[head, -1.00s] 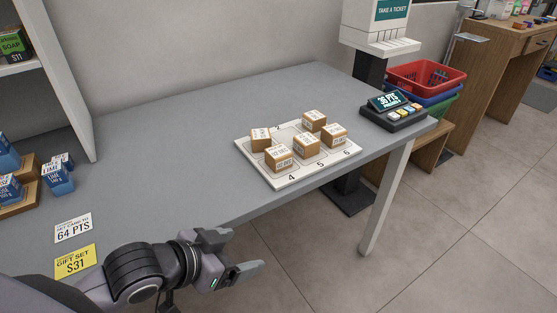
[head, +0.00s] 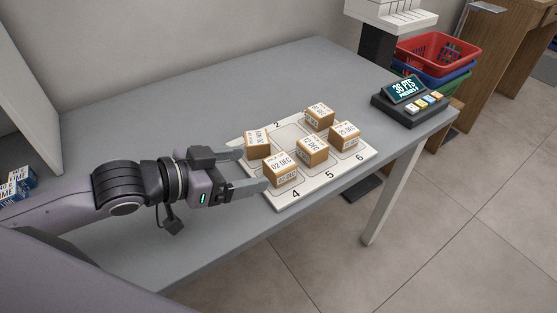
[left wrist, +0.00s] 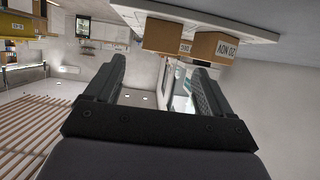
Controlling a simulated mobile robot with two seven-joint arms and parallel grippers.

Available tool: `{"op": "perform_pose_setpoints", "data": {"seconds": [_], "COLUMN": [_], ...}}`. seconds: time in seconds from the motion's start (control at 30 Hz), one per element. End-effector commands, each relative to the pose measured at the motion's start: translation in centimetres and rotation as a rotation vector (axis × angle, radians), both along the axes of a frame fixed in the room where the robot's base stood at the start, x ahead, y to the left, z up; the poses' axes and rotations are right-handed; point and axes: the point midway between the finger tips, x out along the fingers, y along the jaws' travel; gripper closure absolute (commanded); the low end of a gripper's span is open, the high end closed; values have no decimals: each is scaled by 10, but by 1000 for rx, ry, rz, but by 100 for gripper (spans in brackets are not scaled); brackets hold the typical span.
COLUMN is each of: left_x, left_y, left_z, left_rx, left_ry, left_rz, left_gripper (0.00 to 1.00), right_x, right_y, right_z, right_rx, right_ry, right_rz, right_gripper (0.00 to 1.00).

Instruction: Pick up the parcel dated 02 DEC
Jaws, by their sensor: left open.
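The parcel dated 02 DEC (head: 280,173) is a small brown box with a white label. It stands at the front left of a white numbered board (head: 317,187), behind the number 4. My left gripper (head: 254,168) is open and empty, just left of this parcel, its fingers pointing at the board. Whether a fingertip touches the parcel I cannot tell. In the left wrist view, the open fingers (left wrist: 158,72) show below two parcels; the right one is the NOV parcel (left wrist: 213,47), the left one (left wrist: 163,36) appears to be the 02 DEC parcel. My right gripper is not in view.
The NOV parcel (head: 257,144) stands close behind. A 12 DEC parcel (head: 312,151) is to the right, with two more parcels (head: 344,136) (head: 319,117) beyond. A points display (head: 408,100) stands at the counter's right end. The grey counter (head: 190,120) is clear behind the board.

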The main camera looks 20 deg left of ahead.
Motion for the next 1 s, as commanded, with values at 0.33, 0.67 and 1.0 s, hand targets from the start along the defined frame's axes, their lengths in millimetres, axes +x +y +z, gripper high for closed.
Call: {"op": "perform_pose_setpoints", "data": {"seconds": [0.33,0.67,1.0], "left_x": [21,47,48], "left_y": [-17,-36,-37], "left_z": [-10,-23,-24], "left_rx": [-1,1,2], "left_ry": [-2,-1,0], "left_rz": [-1,-2,-2], "left_gripper": [17,17,40], "right_x": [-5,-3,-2], "right_y": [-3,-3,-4], "right_z": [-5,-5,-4], "right_rx": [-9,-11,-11], "right_ry": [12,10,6], "right_rz": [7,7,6], "right_gripper": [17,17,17]}}
